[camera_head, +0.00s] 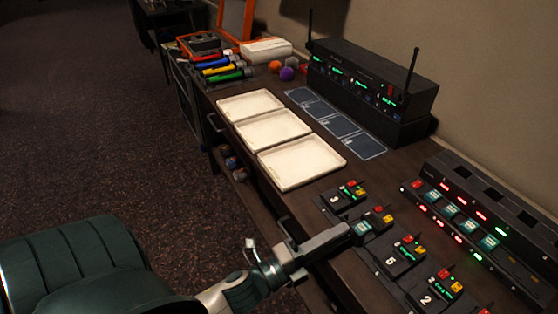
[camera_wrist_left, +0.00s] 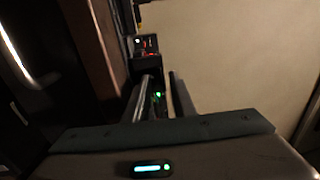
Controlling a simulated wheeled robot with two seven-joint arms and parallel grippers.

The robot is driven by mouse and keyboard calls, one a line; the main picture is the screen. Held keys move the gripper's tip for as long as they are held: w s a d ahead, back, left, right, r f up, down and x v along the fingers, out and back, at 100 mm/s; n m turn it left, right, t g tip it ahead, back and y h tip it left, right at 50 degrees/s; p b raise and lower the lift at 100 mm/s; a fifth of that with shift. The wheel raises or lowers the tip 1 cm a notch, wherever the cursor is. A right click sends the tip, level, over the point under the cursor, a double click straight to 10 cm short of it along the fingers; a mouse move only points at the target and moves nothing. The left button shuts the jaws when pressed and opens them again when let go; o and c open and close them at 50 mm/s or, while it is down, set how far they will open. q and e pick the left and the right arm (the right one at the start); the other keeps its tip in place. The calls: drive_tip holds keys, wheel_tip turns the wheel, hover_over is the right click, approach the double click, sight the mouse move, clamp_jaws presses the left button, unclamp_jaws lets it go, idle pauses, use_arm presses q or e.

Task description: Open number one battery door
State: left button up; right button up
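Several small black packs with red and yellow caps and green displays lie in a row on the desk. One reads like 3 (camera_head: 344,196), one 5 (camera_head: 402,257) and one 2 (camera_head: 436,291). The pack at my left gripper's tips (camera_head: 376,219) has its number hidden, and I cannot make out a number one on any pack. My left gripper (camera_head: 350,231) reaches in low from the left, its tips right at that pack. In the left wrist view its fingers (camera_wrist_left: 161,95) stand apart, with a green light between them; contact is unclear. My right gripper is out of view.
A black rack (camera_head: 480,218) with lit slots stands right of the packs. Three white trays (camera_head: 300,162) and dark blue mats (camera_head: 338,124) lie farther back. A receiver with antennas (camera_head: 372,84) stands by the wall. The desk's front edge runs under my left arm.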

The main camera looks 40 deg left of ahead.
use_arm(q)
drive_tip(key=b+v, duration=0.4)
drive_tip(key=v, duration=1.2)
drive_tip(key=shift+s, duration=0.35)
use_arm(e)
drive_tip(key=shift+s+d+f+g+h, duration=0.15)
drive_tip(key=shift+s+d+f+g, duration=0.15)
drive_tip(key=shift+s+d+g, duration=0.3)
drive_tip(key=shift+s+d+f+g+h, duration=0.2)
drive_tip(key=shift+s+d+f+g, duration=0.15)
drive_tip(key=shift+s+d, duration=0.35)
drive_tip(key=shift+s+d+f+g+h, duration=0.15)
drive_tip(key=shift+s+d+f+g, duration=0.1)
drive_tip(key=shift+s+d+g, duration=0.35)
use_arm(q)
drive_tip(key=shift+a+f, duration=0.1)
drive_tip(key=shift+a, duration=0.05)
